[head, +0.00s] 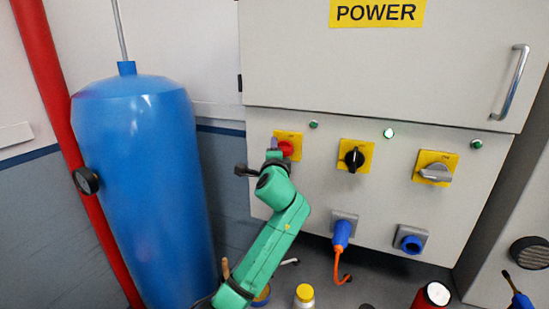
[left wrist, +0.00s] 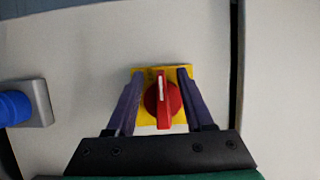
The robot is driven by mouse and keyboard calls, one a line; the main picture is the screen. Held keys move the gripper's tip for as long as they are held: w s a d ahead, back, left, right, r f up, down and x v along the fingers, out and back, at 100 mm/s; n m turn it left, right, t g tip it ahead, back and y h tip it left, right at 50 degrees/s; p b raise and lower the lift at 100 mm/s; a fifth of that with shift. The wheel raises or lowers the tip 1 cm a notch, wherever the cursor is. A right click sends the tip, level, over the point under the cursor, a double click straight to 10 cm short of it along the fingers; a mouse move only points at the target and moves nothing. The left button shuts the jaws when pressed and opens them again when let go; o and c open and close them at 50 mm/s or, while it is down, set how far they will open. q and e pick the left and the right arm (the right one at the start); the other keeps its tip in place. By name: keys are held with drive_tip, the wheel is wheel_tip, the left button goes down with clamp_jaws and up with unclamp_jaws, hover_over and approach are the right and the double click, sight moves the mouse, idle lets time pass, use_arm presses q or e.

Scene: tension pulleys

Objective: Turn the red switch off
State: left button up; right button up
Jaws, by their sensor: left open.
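The red switch (head: 286,147) sits on a yellow plate on the front of the power cabinet, at the left of a row of switches. In the left wrist view the red switch (left wrist: 162,100) shows a red knob with a white mark, its handle upright in that picture. My left gripper (left wrist: 158,88) is open, with one finger on each side of the red knob. A gap shows between the fingers and the knob. In the head view my left gripper (head: 272,145) partly covers the switch's plate. My right gripper is in neither view.
A black switch (head: 354,158) and a grey switch (head: 435,173) are to the right. Below are a blue plug (head: 342,233) with an orange cable and a blue socket (head: 411,243). A large blue tank (head: 140,180) stands at the left. Bottles and tools lie below.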

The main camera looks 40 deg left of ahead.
use_arm(q)
drive_tip(key=b+v, duration=0.4)
drive_tip(key=v, duration=1)
drive_tip(key=shift+s+d, duration=0.1)
drive_tip(key=shift+d, duration=0.05)
